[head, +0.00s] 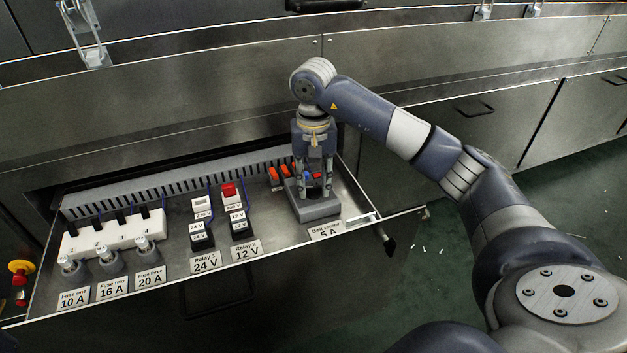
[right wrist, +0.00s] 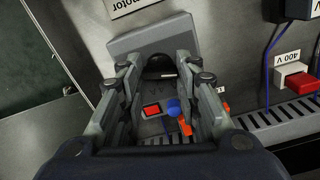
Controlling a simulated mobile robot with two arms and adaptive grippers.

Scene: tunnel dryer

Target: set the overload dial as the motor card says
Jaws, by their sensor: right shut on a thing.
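The overload unit is a grey block (head: 318,211) at the right end of the open drawer; it also shows in the right wrist view (right wrist: 150,42). The motor card (head: 327,231) in front of it reads "Belt motor 5 A". My right gripper (head: 315,190) points down over the unit. In the right wrist view its fingers (right wrist: 160,78) stand on either side of the dark round dial (right wrist: 160,65) and are shut on it. The dial's scale and pointer are mostly hidden by the fingers. A red button (right wrist: 151,110) and a blue button (right wrist: 173,107) sit on the unit. My left gripper is not in view.
The drawer also holds a white fuse block (head: 100,238), several loose fuses with cards, and two relay positions with 24 V (head: 206,262) and 12 V (head: 246,250) cards. A slotted grey duct (head: 180,182) runs along the back. A red-and-yellow emergency stop (head: 20,268) is at far left.

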